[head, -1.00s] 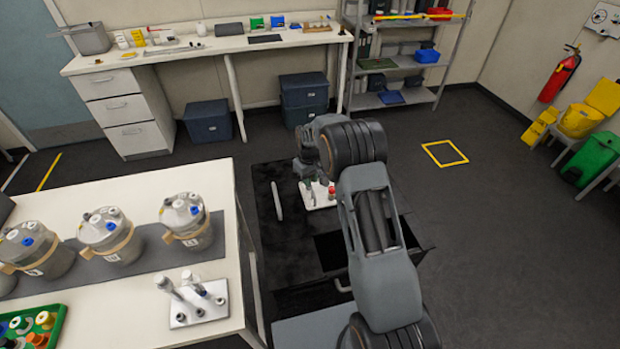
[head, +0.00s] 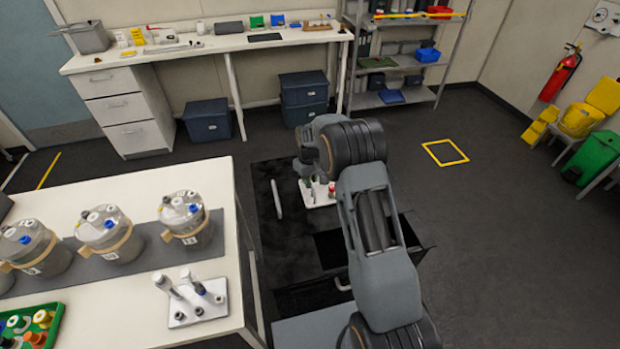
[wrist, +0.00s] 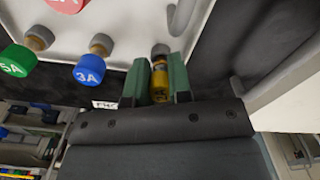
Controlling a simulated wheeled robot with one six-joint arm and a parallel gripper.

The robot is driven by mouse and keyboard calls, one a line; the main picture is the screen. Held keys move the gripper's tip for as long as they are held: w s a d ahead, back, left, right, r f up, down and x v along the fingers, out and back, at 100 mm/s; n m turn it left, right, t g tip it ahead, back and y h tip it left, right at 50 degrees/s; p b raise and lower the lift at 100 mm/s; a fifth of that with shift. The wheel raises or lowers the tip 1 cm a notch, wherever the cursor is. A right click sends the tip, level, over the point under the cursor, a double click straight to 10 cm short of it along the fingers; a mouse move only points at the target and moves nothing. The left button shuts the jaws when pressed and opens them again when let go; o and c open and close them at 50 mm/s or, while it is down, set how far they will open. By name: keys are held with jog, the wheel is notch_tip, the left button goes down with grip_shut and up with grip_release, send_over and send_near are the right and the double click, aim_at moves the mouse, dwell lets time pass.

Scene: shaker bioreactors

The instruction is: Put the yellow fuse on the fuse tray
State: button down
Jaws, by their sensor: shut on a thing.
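My gripper (wrist: 157,72) has two green fingers shut on the yellow fuse (wrist: 160,80), seen in the wrist view. The fuse's far end is at a short grey-brown post on the white fuse tray (wrist: 125,22); I cannot tell whether it touches or is seated. A blue 3A fuse (wrist: 88,70), a green 5A fuse (wrist: 17,60) and part of a red fuse (wrist: 66,4) stand on the same tray. In the head view the tray (head: 320,201) is partly hidden by my arm, and the yellow fuse cannot be made out.
The tray lies on a dark bench top, with an open dark drawer near my arm. A white table (head: 125,305) at left holds several jars and a pipette stand (head: 190,305). A pale handle (wrist: 197,80) is close to the gripper's right. Open floor lies at right.

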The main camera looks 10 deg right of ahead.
jog(key=shift+f+b, duration=0.45)
dwell(0.4)
jog(key=c, duration=1)
grip_release()
jog(key=shift+o, duration=0.2)
jog(key=shift+r, duration=0.1)
notch_tip(320, 180, up, 14)
jog(key=b, duration=0.2)
jog(key=s+r+m+t, duration=0.2)
jog(key=s+r, duration=0.1)
jog(key=s, duration=1.1)
jog(key=s+r+m+t, duration=0.2)
jog(key=s+r, duration=0.1)
jog(key=s, duration=1.2)
